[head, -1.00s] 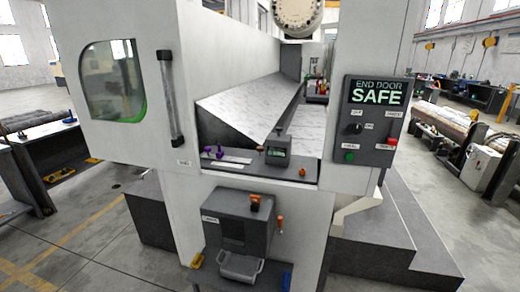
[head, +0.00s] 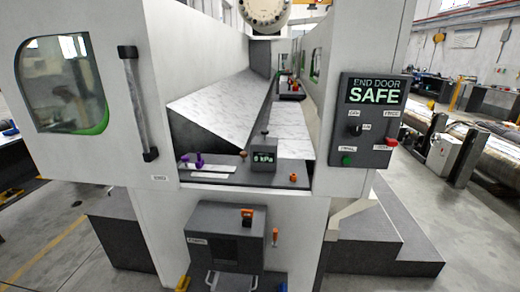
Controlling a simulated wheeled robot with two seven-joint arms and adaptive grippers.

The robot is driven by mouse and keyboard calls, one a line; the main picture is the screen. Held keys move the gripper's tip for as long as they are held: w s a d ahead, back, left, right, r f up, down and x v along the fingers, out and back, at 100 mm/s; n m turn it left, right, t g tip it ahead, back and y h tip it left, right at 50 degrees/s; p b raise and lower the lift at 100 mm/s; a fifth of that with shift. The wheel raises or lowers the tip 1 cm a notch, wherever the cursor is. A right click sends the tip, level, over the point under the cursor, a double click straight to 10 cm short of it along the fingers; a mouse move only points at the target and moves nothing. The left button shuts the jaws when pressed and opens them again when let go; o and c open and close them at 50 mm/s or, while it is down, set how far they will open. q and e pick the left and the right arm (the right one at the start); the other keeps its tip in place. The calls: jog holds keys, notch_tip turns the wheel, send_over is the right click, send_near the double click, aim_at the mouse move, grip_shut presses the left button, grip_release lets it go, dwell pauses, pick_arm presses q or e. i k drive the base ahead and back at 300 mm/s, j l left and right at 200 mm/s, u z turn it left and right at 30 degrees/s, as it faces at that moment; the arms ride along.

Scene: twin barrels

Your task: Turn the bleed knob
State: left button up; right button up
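I see no knob with a readable "bleed" label, so I cannot tell which one is the bleed knob. A small gauge box (head: 264,153) with a lit readout, seemingly "8 kPa", stands on the dark ledge (head: 225,175) of the machine opening. A small orange-brown knob (head: 243,154) is just left of the gauge. An orange knob (head: 293,177) sits at the ledge's right end. Another orange part (head: 248,215) is on the grey box below, and an orange one (head: 276,234) is beside that box. Neither of my grippers is in view.
A control panel (head: 368,125) reading "END DOOR SAFE" has a black dial (head: 354,130), a green button (head: 347,161) and a red one (head: 391,142). Purple parts (head: 198,160) stand on the ledge's left. A grey step (head: 395,235) juts out at right. Floor is open at left.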

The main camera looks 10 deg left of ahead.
aim_at(243, 154)
jog(key=i+j+z, duration=0.2)
jog(key=j+z, duration=0.15)
jog(key=i+j+z, duration=0.1)
jog(key=j+z, duration=0.25)
jog(key=j, duration=0.2)
jog(key=j+z, duration=0.35)
jog(key=j, duration=0.15)
jog(key=i, duration=0.05)
